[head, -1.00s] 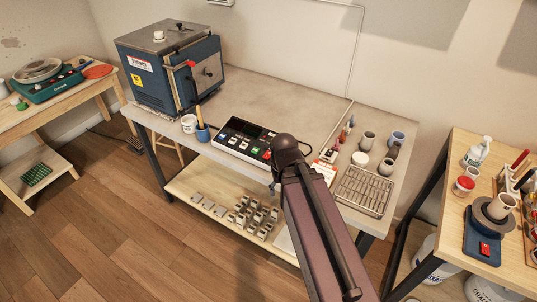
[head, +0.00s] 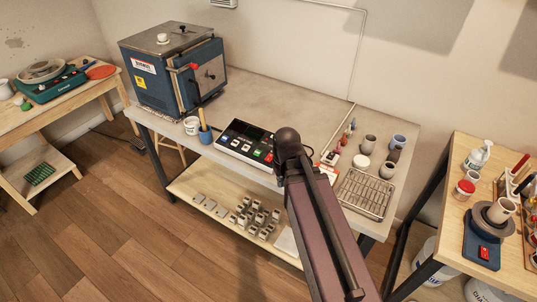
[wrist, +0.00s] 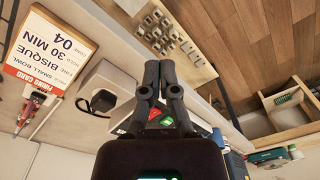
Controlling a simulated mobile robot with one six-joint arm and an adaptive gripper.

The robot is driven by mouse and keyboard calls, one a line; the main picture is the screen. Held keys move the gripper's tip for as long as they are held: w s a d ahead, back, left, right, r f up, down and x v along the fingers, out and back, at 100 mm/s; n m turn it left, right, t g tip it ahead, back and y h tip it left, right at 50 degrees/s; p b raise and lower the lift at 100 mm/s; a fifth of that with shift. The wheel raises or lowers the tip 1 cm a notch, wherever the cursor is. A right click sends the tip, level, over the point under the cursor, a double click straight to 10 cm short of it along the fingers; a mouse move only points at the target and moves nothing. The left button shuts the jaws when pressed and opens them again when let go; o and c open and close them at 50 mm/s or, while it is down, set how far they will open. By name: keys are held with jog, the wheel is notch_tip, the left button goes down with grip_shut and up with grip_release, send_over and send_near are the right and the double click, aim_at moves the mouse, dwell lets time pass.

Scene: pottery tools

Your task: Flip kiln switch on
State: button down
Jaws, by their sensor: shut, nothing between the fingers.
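The blue kiln (head: 165,75) stands at the back left of the grey-topped table, its door with a red handle shut. The dark control panel (head: 235,143) lies near the table's front edge, with a small dark display and coloured buttons. My gripper is hidden behind my arm in the head view. In the wrist view my gripper (wrist: 159,82) is shut and empty, its fingertips together. The panel (wrist: 184,122) shows partly behind the fingers, with red and green buttons. A pale box with a black part (wrist: 105,92) sits beside it. I cannot tell which is the kiln switch.
A firing card (wrist: 48,55) stands left of the pale box in the wrist view. A wire rack (head: 365,193) and several small pots are on the table's right. Small blocks (head: 255,217) lie on the lower shelf.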

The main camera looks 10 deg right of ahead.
jog(key=w+r+n+t+p, duration=0.1)
jog(key=w+r+n+p, duration=0.2)
jog(key=w, duration=0.4)
jog(key=w+r+n+t+y+p, duration=0.1)
jog(key=w+r+n+p, duration=0.2)
jog(key=w, duration=0.5)
notch_tip(320, 180, up, 2)
jog(key=shift+w+d+r+n+y+p, duration=0.15)
jog(key=shift+d+n+y+p, duration=0.2)
jog(key=shift+n, duration=0.45)
jog(key=b, duration=1)
send_over(267, 160)
jog(key=f, duration=1)
jog(key=shift+s, duration=0.35)
jog(key=shift+w+d+f+b, duration=0.15)
jog(key=shift+f+b, duration=1.55)
jog(key=shift+f, duration=0.05)
jog(key=shift+d, duration=0.1)
